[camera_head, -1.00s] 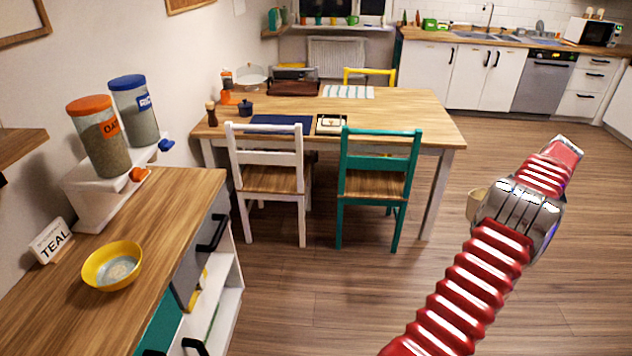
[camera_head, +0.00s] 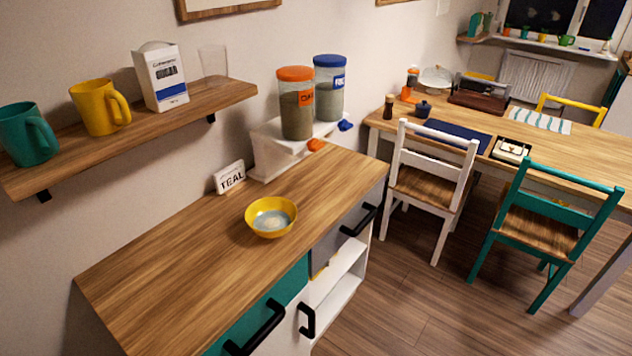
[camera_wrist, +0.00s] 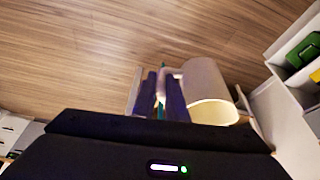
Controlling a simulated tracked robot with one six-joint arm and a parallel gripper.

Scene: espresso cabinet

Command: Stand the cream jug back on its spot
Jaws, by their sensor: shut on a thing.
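The cream jug (camera_wrist: 208,88) shows in the wrist view, just right of my gripper (camera_wrist: 162,98). Its pale body is tilted, with the opening toward the camera, and its handle reaches to my fingers. My gripper is shut on the jug at the handle side. Neither my gripper nor the jug is in the head view. In the head view, the wooden cabinet top (camera_head: 180,262) carries a yellow bowl (camera_head: 271,217) and a small card reading TEAL (camera_head: 230,178). I cannot tell which place is the jug's spot.
A wall shelf (camera_head: 215,97) holds a teal mug (camera_head: 25,136), a yellow mug (camera_head: 97,107), a sugar carton (camera_head: 163,80) and a glass. Two lidded jars stand on a white stand (camera_head: 280,145). The cabinet top's front left is clear. Chairs and a table stand right.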

